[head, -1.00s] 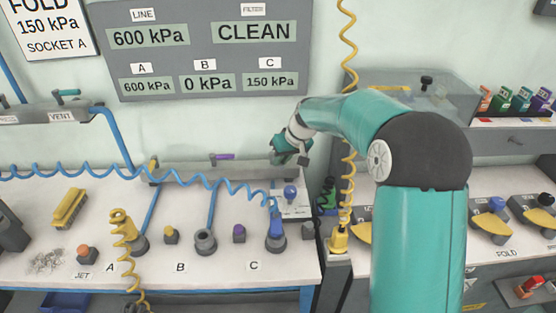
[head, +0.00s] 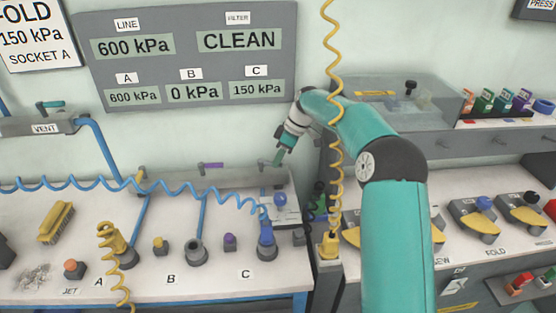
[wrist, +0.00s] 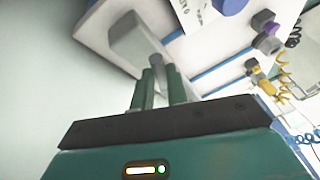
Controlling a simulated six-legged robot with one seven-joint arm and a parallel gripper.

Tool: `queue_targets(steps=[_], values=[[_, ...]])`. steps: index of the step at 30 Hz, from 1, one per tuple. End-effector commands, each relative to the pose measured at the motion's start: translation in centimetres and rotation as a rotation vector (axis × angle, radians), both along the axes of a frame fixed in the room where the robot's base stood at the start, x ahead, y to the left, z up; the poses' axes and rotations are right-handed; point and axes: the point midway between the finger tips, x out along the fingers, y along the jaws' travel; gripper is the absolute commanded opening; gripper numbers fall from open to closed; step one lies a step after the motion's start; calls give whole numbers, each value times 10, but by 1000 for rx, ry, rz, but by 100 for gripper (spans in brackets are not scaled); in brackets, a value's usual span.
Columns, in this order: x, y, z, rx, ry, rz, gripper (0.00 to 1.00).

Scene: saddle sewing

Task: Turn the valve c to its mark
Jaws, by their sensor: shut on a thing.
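The valve manifold (head: 240,179) is a long grey bar along the back of the bench. Its yellow lever (head: 140,178) is at the left and its purple lever (head: 211,165) is near the middle. My gripper (head: 279,158) is at the bar's right end, where valve c appears to be. In the wrist view my two green fingers (wrist: 159,80) are closed around a grey handle (wrist: 157,66) at the end of the grey bar (wrist: 135,40). The fingers hide much of the handle, and I cannot make out its mark. The C readout (head: 257,88) shows 150 kPa.
A coiled blue hose (head: 180,187) crosses before the manifold. Sockets, plugs and a yellow brush (head: 56,222) stand on the bench (head: 205,278). A grey clear-topped box (head: 400,98) is behind my arm.

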Motion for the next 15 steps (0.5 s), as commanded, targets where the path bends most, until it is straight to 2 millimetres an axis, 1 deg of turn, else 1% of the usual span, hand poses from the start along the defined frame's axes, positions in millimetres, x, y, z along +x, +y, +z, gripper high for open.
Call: queue_targets(steps=[6,15], values=[[4,0,0,0,-2,55,0],[4,0,0,0,-1,67,0]])
